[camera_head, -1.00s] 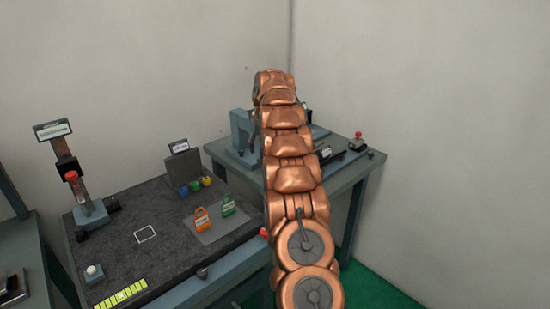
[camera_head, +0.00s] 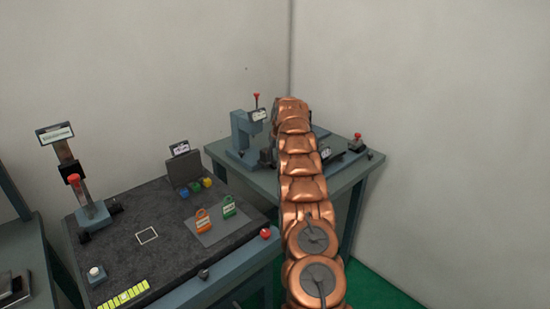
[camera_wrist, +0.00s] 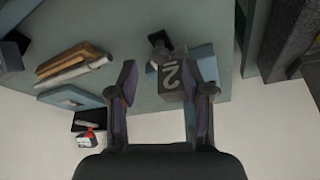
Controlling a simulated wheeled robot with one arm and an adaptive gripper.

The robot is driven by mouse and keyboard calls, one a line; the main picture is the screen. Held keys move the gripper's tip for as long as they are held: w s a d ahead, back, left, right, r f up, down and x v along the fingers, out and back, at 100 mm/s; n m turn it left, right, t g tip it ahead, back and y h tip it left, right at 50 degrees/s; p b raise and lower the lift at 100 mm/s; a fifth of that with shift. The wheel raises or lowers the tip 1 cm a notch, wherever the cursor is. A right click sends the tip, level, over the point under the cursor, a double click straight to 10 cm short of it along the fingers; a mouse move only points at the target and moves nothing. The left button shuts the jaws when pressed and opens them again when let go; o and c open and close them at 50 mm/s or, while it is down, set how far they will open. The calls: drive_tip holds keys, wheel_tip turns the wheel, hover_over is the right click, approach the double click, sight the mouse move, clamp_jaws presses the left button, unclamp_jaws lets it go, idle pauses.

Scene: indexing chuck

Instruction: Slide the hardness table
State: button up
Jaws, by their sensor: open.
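A blue-grey press-like tester (camera_head: 242,128) with a red-topped lever stands on the right-hand bench in the head view. I cannot tell for sure which part is the hardness table. My gripper is hidden by my arm in the head view. In the wrist view my gripper (camera_wrist: 168,84) is open, with its two dark fingers apart. A dark block marked "2" (camera_wrist: 171,76) shows between the fingers, beside a blue-grey part (camera_wrist: 203,63). I cannot tell whether the fingers touch the block.
The right bench (camera_head: 222,150) also bears a red-topped control (camera_head: 358,140). In the wrist view a brown-handled tool (camera_wrist: 68,60) and a red-and-white item (camera_wrist: 88,138) lie left.

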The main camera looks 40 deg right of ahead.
drive_tip(key=shift+p+x, duration=0.4)
drive_tip(key=shift+x, duration=1)
drive_tip(key=shift+c, duration=0.2)
clamp_jaws()
